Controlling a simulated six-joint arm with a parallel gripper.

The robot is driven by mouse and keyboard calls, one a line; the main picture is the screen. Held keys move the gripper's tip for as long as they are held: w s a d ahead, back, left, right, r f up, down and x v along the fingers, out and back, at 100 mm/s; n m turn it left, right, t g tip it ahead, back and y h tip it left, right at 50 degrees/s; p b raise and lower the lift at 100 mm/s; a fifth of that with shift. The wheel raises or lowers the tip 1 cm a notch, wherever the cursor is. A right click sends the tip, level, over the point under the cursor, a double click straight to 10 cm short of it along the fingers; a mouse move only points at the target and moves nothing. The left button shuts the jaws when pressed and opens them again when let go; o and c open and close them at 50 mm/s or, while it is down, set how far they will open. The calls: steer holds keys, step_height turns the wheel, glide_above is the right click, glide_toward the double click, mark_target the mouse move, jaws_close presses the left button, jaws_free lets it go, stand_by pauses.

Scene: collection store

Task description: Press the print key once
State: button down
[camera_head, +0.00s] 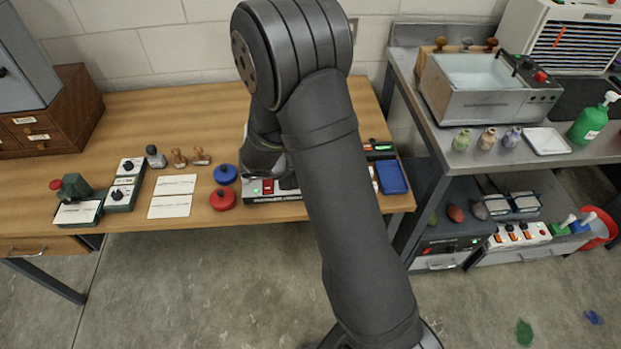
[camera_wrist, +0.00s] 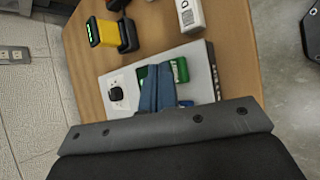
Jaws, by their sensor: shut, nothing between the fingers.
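A light grey desktop device (camera_wrist: 200,62) with a black dial (camera_wrist: 117,95) lies under my gripper in the wrist view. Key labels are too small to read, so I cannot tell which is the print key. My gripper (camera_wrist: 154,74) is shut and empty, its fingers over the device among the keys. Contact cannot be told. In the head view a keyed device (camera_head: 256,197) with a red key (camera_head: 268,186) sits at the desk's front edge, partly hidden by my arm; my fingertips are hidden there.
A yellow and black item (camera_wrist: 105,31) and a white block (camera_wrist: 190,15) stand near the device. Red (camera_head: 222,199) and blue (camera_head: 225,174) round pads, white cards (camera_head: 170,206) and stamps (camera_head: 179,158) lie left of my arm. A blue tray (camera_head: 392,177) is to the right.

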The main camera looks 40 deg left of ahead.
steer(key=shift+f, duration=0.1)
stand_by(0.5)
steer(key=shift+f, duration=0.35)
